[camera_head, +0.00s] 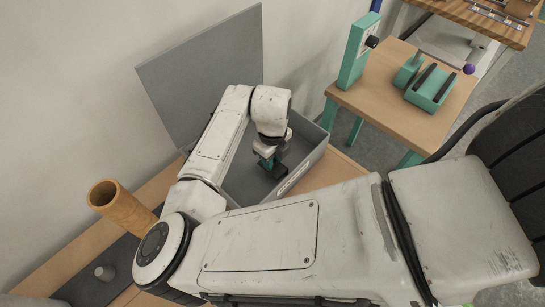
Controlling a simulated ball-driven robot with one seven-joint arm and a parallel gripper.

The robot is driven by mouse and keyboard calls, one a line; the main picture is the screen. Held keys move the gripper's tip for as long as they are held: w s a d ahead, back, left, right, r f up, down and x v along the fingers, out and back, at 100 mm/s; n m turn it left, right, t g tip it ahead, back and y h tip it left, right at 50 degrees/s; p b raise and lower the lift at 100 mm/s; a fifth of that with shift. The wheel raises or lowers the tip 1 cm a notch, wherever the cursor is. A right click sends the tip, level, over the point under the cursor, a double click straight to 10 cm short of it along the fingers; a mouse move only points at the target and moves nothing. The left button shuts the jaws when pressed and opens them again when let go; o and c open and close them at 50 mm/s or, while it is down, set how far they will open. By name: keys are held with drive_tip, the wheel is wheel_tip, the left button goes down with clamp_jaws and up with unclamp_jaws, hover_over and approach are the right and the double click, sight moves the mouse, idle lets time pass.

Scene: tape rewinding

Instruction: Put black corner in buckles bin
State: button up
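A grey bin (312,165) with a light label on its front wall stands on the wooden bench. The label's words are too small to read. My gripper (269,160) points down over the inside of this bin. A small black piece (279,171) shows at the fingertips, and it may be the black corner. A bit of teal shows beside it. I cannot tell whether the fingers are closed on the black piece or whether it touches the bin floor. My arm hides part of the bin's near left side.
A large grey panel (205,60) stands upright behind the bin. A brown tube (120,207) and a grey knob (105,272) are at left. A wooden table (395,110) with teal devices (433,88) is at right.

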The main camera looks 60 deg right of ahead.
drive_tip(key=o, duration=0.5)
drive_tip(key=shift+c, duration=0.2)
wheel_tip(320, 180, up, 12)
drive_tip(key=shift+r, duration=0.15)
drive_tip(key=shift+d, duration=0.15)
